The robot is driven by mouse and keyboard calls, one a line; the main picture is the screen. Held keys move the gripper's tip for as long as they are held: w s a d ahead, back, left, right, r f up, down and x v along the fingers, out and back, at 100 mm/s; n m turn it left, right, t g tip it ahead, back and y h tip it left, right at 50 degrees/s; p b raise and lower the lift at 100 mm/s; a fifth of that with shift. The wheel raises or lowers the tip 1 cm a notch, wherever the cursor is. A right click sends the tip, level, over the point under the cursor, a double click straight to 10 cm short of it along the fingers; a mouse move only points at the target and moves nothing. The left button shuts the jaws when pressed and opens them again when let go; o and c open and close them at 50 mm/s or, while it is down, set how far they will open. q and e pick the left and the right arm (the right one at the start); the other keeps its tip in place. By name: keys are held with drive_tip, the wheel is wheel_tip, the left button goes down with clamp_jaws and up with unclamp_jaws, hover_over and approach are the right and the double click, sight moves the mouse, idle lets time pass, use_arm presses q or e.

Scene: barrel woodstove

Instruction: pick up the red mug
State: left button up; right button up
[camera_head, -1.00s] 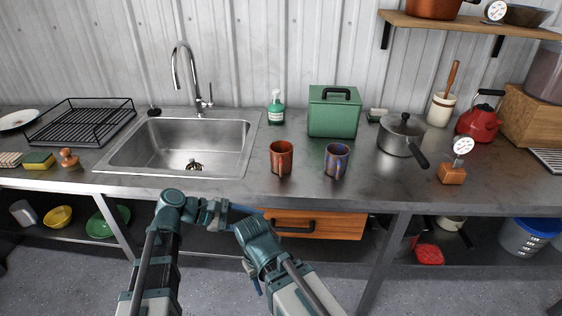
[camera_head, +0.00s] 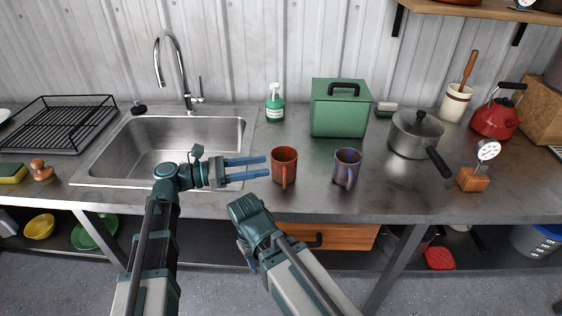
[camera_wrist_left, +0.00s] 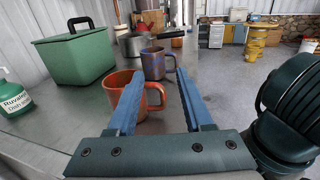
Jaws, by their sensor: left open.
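The red mug (camera_head: 284,164) stands upright on the steel counter, right of the sink, with its handle toward me. It also shows in the left wrist view (camera_wrist_left: 120,90), partly hidden behind a blue finger. My left gripper (camera_head: 267,167) is open, its blue fingers pointing right at the mug. In the head view the fingertips are just left of the mug; I cannot tell whether they touch it. In the wrist view (camera_wrist_left: 155,75) the mug's handle shows between the fingers. My right arm is low in front of the counter; its fingers are mostly hidden, so its opening is unclear.
A blue-purple mug (camera_head: 346,168) stands close to the right of the red mug. A green box (camera_head: 340,112) and a soap bottle (camera_head: 275,103) stand behind. A saucepan (camera_head: 412,135) is farther right.

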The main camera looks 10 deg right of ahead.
use_arm(q)
drive_tip(key=b, duration=0.9)
approach(285, 184)
drive_tip(key=d, duration=0.1)
drive_tip(key=f, duration=0.1)
drive_tip(key=d, duration=0.1)
drive_tip(key=shift+w+d+f, duration=0.3)
drive_tip(key=shift+s+d+r+p, duration=0.1)
drive_tip(key=shift+d+r+p, duration=0.15)
drive_tip(key=shift+d, duration=0.35)
drive_tip(key=shift+d+r+p, duration=0.15)
drive_tip(key=shift+d+p, duration=0.1)
drive_tip(key=shift+d, duration=2.95)
clamp_jaws()
